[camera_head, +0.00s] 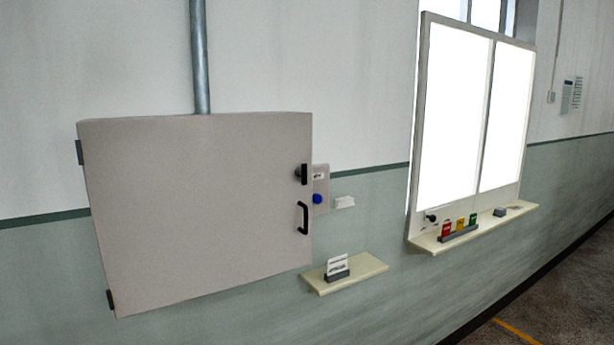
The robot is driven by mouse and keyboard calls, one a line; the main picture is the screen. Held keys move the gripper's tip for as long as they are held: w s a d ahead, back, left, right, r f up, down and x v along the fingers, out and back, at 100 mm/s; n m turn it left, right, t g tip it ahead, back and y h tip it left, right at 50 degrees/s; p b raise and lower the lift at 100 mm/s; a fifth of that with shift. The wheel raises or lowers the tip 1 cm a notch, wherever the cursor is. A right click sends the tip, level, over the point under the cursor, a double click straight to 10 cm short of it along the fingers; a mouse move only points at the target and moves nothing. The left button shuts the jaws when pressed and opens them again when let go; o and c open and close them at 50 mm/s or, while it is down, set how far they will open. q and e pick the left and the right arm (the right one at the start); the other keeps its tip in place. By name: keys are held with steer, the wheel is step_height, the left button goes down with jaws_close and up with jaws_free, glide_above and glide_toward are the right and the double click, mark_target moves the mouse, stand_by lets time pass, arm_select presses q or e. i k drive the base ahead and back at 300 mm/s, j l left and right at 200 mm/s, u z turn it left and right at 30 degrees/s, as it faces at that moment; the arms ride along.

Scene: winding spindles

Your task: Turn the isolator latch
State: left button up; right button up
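A large grey cabinet (200,210) with a closed door hangs on the wall at the left. A black latch knob (303,174) sits near the door's right edge and looks upright. A black D-shaped handle (303,217) is below it. Hinges show on the door's left edge. Which fitting is the isolator latch is not labelled legibly; the black knob looks like it. Neither of my grippers is in view.
A small plate with a blue knob (317,199) is beside the cabinet. A small shelf (368,272) holds a card stand (337,275). A window-like lit panel (455,115) has a ledge (420,242) with red, yellow and green items. Floor shows at lower right.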

mark_target(304, 174)
steer(key=i+l+u, duration=0.2)
steer(key=i, duration=0.2)
steer(key=i+l+u, duration=0.2)
steer(key=i, duration=0.15)
steer(key=i+l+u, duration=0.2)
steer(key=l+u, duration=0.25)
steer(key=l, duration=0.15)
steer(key=i+l+u, duration=0.2)
steer(key=k+l, duration=0.1)
